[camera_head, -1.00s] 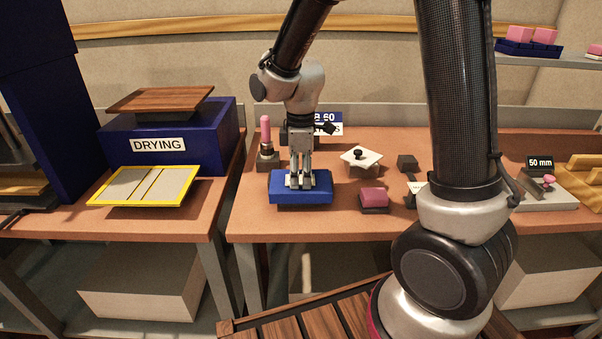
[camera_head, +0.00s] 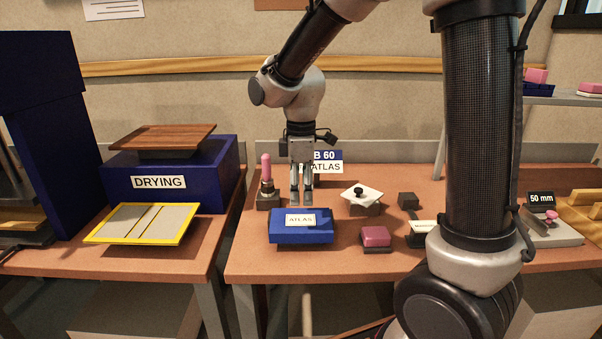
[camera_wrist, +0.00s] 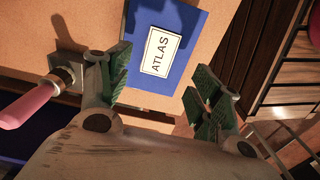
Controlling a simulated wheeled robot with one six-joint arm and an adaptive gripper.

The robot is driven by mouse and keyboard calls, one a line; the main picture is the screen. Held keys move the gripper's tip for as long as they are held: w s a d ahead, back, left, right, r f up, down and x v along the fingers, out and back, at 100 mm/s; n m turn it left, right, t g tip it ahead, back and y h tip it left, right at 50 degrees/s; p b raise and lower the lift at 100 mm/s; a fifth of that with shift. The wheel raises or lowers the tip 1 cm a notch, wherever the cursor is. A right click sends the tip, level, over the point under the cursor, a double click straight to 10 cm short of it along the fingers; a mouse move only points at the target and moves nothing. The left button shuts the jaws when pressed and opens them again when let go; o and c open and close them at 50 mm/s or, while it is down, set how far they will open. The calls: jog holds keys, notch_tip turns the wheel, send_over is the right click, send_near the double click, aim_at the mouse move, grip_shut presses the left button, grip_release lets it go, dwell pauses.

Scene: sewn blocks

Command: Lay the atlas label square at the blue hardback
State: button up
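The blue hardback (camera_head: 283,234) lies flat on the bench in the head view and also shows in the wrist view (camera_wrist: 192,38). The white atlas label (camera_head: 301,220) lies on its cover, towards the near spine side in neither view clearly marked; in the wrist view the label (camera_wrist: 160,51) has a thin dark border and its sides look roughly in line with the book's edges. My gripper (camera_head: 301,200) is above and behind the label, apart from it. In the wrist view its fingers (camera_wrist: 165,92) are spread with nothing between them.
A pink-topped tool (camera_head: 266,170) stands left of my gripper. A white plate with a black knob (camera_head: 362,196) and a pink pad (camera_head: 375,236) stand to the right. The yellow-framed board (camera_head: 145,222) and the DRYING box (camera_head: 215,180) are on the left bench.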

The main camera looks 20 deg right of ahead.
jog(key=s+d+r+m+t, duration=0.3)
jog(key=s+d+r+m, duration=0.5)
jog(key=s+d+r, duration=0.25)
jog(key=s+d+m+t, duration=0.1)
jog(key=s+d+m, duration=0.3)
jog(key=s+m, duration=0.2)
jog(key=shift+s+d+t, duration=0.2)
jog(key=shift+s+t, duration=0.1)
jog(key=shift+s, duration=0.95)
